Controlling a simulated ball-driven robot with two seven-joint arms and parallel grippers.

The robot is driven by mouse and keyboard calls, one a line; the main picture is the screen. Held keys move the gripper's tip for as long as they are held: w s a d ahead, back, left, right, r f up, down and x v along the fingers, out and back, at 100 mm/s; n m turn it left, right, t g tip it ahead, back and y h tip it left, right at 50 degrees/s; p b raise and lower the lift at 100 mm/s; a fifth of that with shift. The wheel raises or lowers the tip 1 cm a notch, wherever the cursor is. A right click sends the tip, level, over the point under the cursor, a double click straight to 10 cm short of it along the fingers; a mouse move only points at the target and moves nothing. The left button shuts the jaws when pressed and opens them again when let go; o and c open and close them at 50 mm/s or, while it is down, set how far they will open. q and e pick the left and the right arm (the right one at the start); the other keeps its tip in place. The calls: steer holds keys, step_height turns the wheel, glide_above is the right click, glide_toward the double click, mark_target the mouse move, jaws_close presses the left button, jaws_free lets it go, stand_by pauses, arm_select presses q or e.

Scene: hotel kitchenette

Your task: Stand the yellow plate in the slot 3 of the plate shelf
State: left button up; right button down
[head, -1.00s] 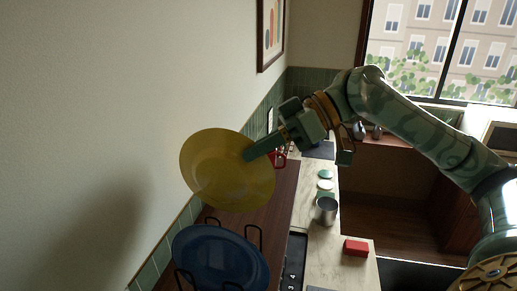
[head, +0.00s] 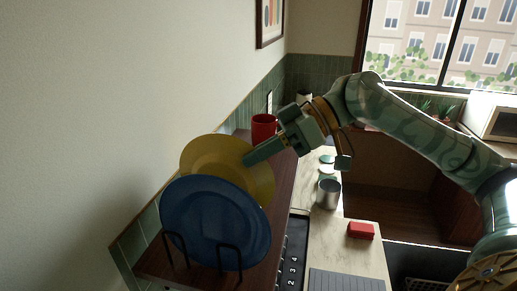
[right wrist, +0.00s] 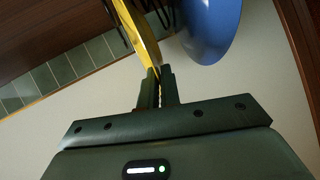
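My right gripper (head: 252,157) is shut on the rim of the yellow plate (head: 222,150). The right wrist view shows the fingers (right wrist: 158,88) pinching the yellow plate (right wrist: 146,40) edge-on. The plate is held upright, slightly tilted, just behind the blue plate (head: 215,222), which covers its lower part. The blue plate stands in black wire holders (head: 228,262) on the dark wooden plate shelf (head: 152,266). It also shows beside the yellow plate in the right wrist view (right wrist: 212,28). Whether the yellow plate touches the shelf or a slot is hidden. My left gripper is out of view.
A red mug (head: 263,127) stands on the shelf behind the yellow plate. A metal cup (head: 328,193) and a red block (head: 361,230) sit on the counter. The wall is close on the left.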

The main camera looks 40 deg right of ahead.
steer(key=shift+f, duration=0.3)
steer(key=shift+f+b, duration=0.3)
steer(key=c, duration=1.5)
jaws_free()
steer(key=shift+c, duration=0.2)
steer(key=shift+d, duration=0.1)
